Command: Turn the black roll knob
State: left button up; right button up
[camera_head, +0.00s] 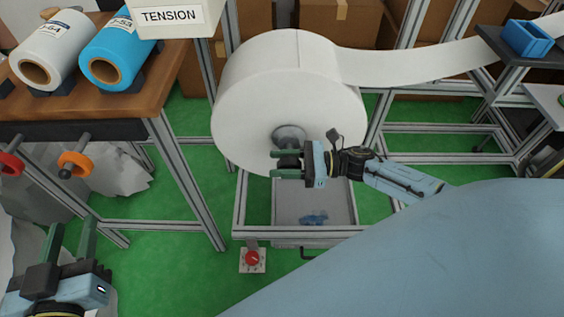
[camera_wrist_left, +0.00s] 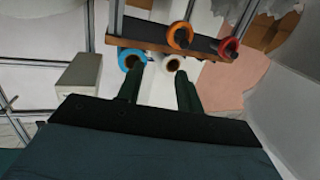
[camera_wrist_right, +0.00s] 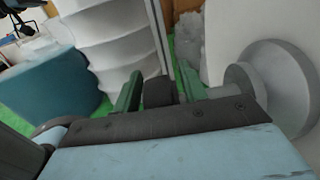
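The black roll knob (camera_head: 289,162) is a dark block in front of the grey hub (camera_head: 290,136) of the large white roll (camera_head: 245,100). My right gripper (camera_head: 276,163) reaches in from the right, with one finger above the knob and one below it. In the right wrist view the knob (camera_wrist_right: 160,92) fills most of the space between the fingers (camera_wrist_right: 160,85). The fingers are spread and look close to its sides; contact is hard to tell. My left gripper (camera_head: 77,240) is open and empty at the lower left; it also shows in the left wrist view (camera_wrist_left: 160,85).
A wooden table (camera_head: 165,85) with a white roll (camera_head: 50,55) and a blue roll (camera_head: 120,50) stands at the left. A red button box (camera_head: 252,260) sits below. A blue surface (camera_head: 440,260) fills the lower right.

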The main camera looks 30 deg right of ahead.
jog(key=c, duration=0.7)
jog(key=shift+c, duration=0.4)
